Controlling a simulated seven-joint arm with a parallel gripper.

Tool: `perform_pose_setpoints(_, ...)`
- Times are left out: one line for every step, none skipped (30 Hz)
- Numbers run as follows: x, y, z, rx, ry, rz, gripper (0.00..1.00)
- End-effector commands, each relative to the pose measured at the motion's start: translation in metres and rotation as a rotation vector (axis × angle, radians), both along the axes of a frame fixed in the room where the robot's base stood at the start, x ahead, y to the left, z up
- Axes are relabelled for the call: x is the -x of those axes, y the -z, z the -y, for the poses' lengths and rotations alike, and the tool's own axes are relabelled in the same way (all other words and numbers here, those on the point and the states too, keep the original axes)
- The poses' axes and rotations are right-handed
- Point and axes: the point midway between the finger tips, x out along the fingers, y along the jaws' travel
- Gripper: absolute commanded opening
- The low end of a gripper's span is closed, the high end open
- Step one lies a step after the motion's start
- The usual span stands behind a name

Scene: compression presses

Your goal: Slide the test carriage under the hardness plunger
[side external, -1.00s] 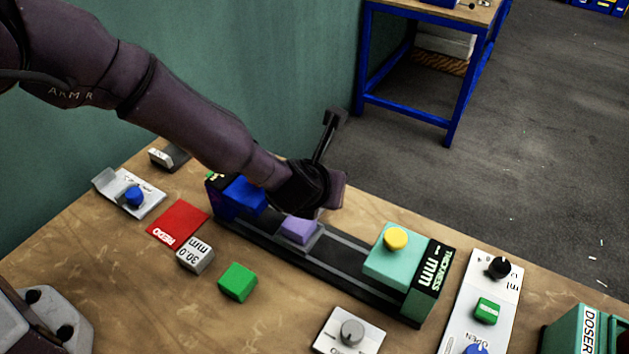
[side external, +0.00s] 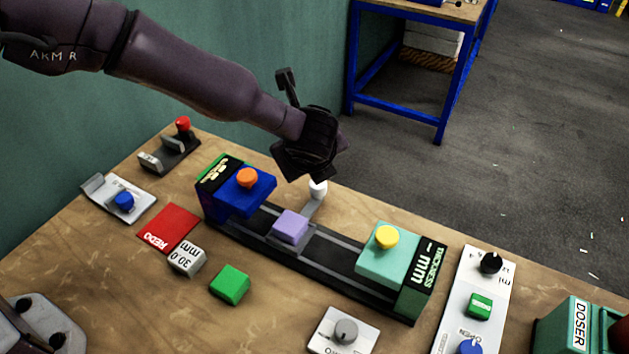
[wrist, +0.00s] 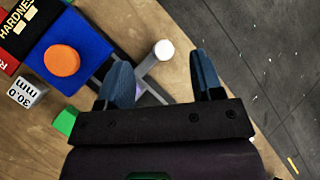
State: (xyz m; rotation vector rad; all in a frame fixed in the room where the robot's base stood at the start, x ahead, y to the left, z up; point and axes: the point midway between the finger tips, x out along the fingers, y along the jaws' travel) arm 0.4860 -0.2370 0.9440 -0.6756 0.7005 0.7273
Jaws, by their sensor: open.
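The test carriage (side external: 305,244) sits about midway along a black rail (side external: 345,277) and bears a purple block (side external: 291,226). Its arm reaches to the far side and ends in a white knob (side external: 318,189). The hardness plunger, an orange knob on a blue head (side external: 240,196), stands at the rail's left end; the orange knob (wrist: 62,61) also shows in the wrist view. My gripper (side external: 308,168) is open and empty, above the white knob. In the wrist view the white knob (wrist: 163,49) appears between and just beyond my fingertips (wrist: 161,72). The carriage is mostly hidden there.
A teal thickness head (side external: 385,262) with a yellow knob stands at the rail's right end. A red pad (side external: 168,228), a 30.0 mm block (side external: 187,258) and a green block (side external: 230,285) lie in front of the rail. A control panel (side external: 473,302) is at right.

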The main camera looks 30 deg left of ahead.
Motion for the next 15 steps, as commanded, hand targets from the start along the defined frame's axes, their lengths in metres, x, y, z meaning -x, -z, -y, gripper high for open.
perform_pose_setpoints(-0.013,-0.001,-0.008,0.106,-0.198,0.003,0.60)
perform_pose_setpoints(-0.017,-0.001,-0.010,0.167,-0.315,-0.004,0.60)
perform_pose_setpoints(-0.023,-0.002,-0.013,0.250,-0.463,-0.017,0.60)
perform_pose_setpoints(-0.026,-0.003,-0.014,0.308,-0.567,-0.031,0.60)
perform_pose_setpoints(-0.028,-0.003,-0.015,0.364,-0.667,-0.048,0.60)
perform_pose_setpoints(-0.031,-0.006,-0.014,0.435,-0.788,-0.074,0.60)
perform_pose_setpoints(-0.033,-0.007,-0.014,0.483,-0.871,-0.096,0.60)
perform_pose_setpoints(-0.035,-0.009,-0.013,0.526,-0.944,-0.119,0.60)
perform_pose_setpoints(-0.037,-0.012,-0.011,0.577,-1.029,-0.149,0.60)
perform_pose_setpoints(-0.038,-0.015,-0.010,0.609,-1.082,-0.169,0.60)
perform_pose_setpoints(-0.039,-0.017,-0.009,0.637,-1.129,-0.191,0.60)
perform_pose_setpoints(-0.040,-0.019,-0.008,0.666,-1.176,-0.213,0.60)
perform_pose_setpoints(-0.041,-0.021,-0.007,0.686,-1.205,-0.227,0.60)
perform_pose_setpoints(-0.041,-0.023,-0.006,0.698,-1.226,-0.239,0.60)
perform_pose_setpoints(-0.042,-0.023,-0.005,0.710,-1.245,-0.249,0.60)
